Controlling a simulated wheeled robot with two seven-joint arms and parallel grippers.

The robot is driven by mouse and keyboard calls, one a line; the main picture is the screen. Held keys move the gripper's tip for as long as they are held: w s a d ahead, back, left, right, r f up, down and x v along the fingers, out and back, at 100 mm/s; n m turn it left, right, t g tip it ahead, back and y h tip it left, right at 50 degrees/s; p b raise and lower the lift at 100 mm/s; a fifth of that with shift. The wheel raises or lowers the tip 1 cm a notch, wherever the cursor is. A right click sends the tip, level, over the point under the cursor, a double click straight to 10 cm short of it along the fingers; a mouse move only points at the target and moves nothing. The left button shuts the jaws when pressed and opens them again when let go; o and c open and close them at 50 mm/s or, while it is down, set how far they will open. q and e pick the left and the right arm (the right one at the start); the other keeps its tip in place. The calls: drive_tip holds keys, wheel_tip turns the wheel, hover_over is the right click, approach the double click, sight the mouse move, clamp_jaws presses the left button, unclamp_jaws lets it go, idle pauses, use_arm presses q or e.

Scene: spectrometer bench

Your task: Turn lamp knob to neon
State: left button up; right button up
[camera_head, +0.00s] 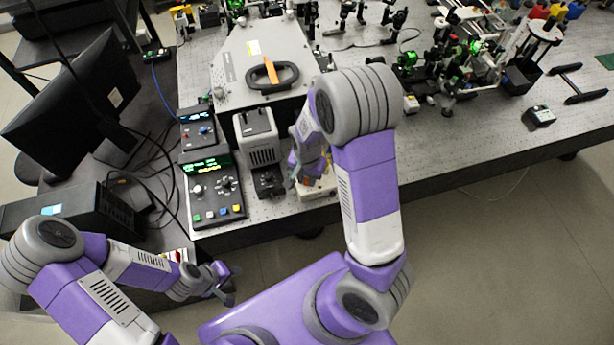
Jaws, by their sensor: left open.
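A small beige box (318,190) with small coloured parts on top sits at the front edge of the bench; my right arm and gripper cover much of it. I cannot make out a lamp knob or a neon label on it. My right gripper (307,172) is over this box, pointing down, mostly hidden by its own wrist; its jaws and any contact cannot be made out. My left gripper (226,284) is open and empty, low at the left, in front of the bench edge and away from the box.
A grey lamp-like housing (260,150) stands just left of the box. A control panel with green display (212,188) and a smaller blue-display unit (197,128) are further left. A large grey instrument (262,60) is behind. The bench right of my arm is fairly clear.

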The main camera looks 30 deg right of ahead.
sight(307, 181)
drive_tip(key=o, duration=0.3)
drive_tip(key=shift+r, duration=0.1)
wheel_tip(307, 181, up, 8)
drive_tip(key=shift+f+p, duration=0.25)
drive_tip(key=shift+p, duration=0.35)
